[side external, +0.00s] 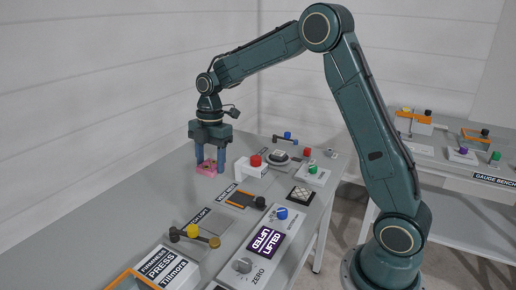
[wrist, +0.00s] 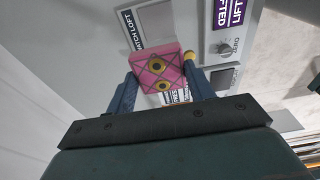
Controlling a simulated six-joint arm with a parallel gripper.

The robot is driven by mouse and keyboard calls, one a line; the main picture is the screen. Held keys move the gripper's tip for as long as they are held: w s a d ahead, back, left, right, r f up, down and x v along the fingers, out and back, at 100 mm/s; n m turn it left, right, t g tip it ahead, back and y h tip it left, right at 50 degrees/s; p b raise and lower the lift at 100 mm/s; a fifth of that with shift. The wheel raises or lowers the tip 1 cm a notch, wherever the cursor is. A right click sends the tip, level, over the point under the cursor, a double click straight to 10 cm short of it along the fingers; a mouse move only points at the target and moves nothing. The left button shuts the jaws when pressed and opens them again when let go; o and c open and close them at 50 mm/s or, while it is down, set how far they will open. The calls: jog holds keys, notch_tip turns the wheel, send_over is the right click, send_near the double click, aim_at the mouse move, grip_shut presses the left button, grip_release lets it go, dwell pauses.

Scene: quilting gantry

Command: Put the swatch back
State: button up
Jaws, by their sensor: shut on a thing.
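A pink swatch (side external: 207,168) is between the fingers of my gripper (side external: 210,164), near the back-left of the bench.
A display panel (side external: 265,246) reads "LIFTED". A firmness press (side external: 165,272) with an orange edge stands at the front. A patch loft plate (side external: 207,220), a red-knobbed white block (side external: 253,168) and a blue-knobbed device (side external: 287,137) stand on the bench. Bare bench shows left of the gripper.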

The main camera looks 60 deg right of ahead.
aim_at(216, 223)
notch_tip(216, 223, down, 19)
jog(key=shift+r, duration=0.1)
dwell(0.8)
jog(key=o, duration=1)
notch_tip(216, 223, up, 12)
jog(key=d, duration=0.1)
jog(key=shift+d, duration=0.2)
dwell(0.7)
